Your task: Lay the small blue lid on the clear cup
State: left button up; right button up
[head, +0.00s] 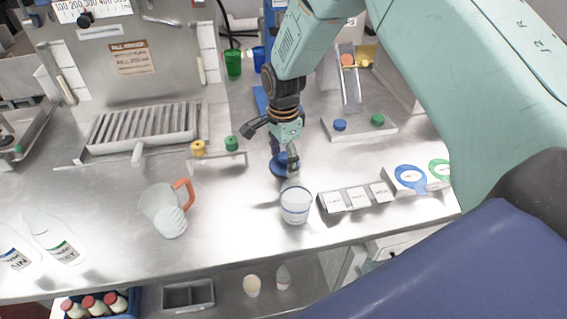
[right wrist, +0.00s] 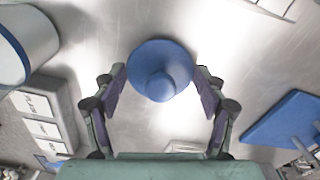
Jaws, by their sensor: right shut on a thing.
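The small blue lid (head: 279,168) is a round disc with a raised knob. In the right wrist view the lid (right wrist: 160,70) sits between the two fingers of my right gripper (right wrist: 160,85), which is shut on it. In the head view my right gripper (head: 285,158) points down with the lid, behind the clear cup. The clear cup (head: 296,207) stands upright on the steel counter with its top uncovered and a blue band near its rim. Part of the cup (right wrist: 30,38) shows at the upper left of the right wrist view. My left gripper is not in view.
A labelled box row (head: 354,197) stands right of the cup. A clear jug (head: 163,211) with an orange handle stands to the left. A tray (head: 360,129) with blue and green knobs lies behind right. The counter between jug and cup is clear.

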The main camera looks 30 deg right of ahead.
aim_at(285, 155)
jog(key=shift+s+d, duration=0.25)
jog(key=c, duration=0.3)
jog(key=shift+a, duration=0.1)
jog(key=shift+c, duration=0.3)
jog(key=shift+f, duration=0.15)
jog(key=shift+r, duration=0.45)
jog(key=shift+c, duration=1.2)
notch_tip(285, 155, up, 9)
jog(key=shift+w+r+p, duration=0.15)
jog(key=shift+p, duration=0.4)
jog(key=c, duration=0.7)
jog(key=shift+w, duration=0.1)
jog(key=shift+c, duration=0.2)
